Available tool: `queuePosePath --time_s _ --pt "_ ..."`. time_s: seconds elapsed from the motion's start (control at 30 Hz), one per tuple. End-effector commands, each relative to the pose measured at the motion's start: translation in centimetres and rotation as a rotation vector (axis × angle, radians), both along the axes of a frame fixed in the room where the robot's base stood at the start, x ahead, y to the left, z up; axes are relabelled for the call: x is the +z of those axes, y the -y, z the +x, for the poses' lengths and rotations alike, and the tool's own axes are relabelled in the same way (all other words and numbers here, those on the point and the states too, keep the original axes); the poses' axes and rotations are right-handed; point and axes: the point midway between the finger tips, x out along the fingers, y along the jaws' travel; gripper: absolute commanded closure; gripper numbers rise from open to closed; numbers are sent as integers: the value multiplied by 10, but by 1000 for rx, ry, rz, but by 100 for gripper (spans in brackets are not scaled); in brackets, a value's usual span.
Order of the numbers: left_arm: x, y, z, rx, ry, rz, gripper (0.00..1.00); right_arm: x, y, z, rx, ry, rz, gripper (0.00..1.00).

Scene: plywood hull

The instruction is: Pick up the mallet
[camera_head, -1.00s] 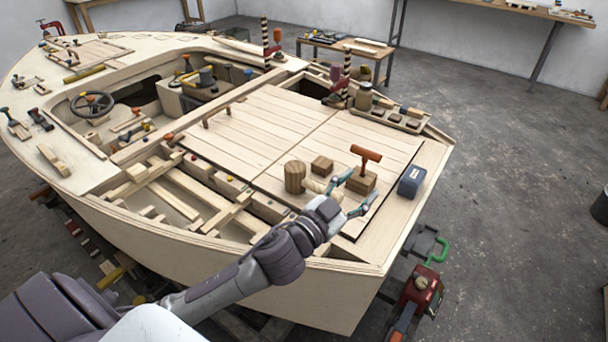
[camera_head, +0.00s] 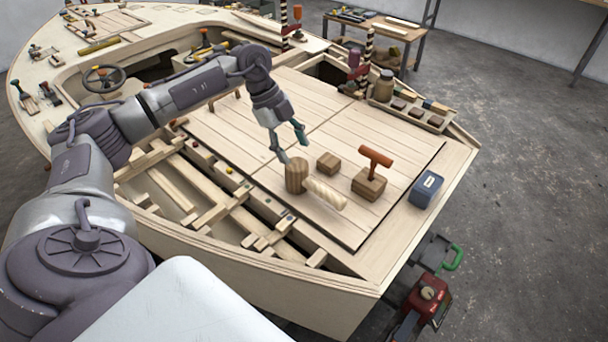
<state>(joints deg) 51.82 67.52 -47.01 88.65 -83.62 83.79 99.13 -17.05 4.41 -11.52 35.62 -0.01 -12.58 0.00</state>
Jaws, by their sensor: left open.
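The mallet (camera_head: 324,193) lies on the boat's plank deck (camera_head: 330,232). Its dark, striped wooden head is at the left, and its pale ridged handle points to the lower right. My left gripper (camera_head: 290,142) comes down from above, its teal fingers spread and empty. The fingertips are just above and behind the mallet head, apart from the handle. I cannot tell whether a fingertip touches the head. My right gripper is out of the picture.
A small wooden block (camera_head: 328,163) sits close behind the mallet. A block with an orange T-handle (camera_head: 375,160) and a blue box (camera_head: 427,189) stand to the right. Open framing (camera_head: 200,205) lies left of the deck. The deck's front part is clear.

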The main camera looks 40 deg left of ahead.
Motion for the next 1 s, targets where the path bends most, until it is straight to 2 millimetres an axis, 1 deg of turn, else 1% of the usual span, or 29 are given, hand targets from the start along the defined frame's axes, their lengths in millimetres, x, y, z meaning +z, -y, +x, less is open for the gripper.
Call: queuePosePath --time_s 0.1,0.3,0.4,0.57,0.67,0.9,1.0 --pt "-22 11 1 -4 -6 -1 42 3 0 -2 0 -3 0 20" --pt "-54 25 6 -6 -2 -4 42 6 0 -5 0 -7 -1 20" --pt "-62 28 7 -5 0 -3 42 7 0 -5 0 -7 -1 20" --pt "-70 32 8 -6 0 -3 42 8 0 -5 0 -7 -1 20" --pt "-79 37 9 -7 -1 -5 42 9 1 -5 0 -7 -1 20" --pt "-112 51 13 -5 -1 -6 42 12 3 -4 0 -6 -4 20" --pt "-116 52 14 -4 1 -4 42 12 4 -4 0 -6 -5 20"
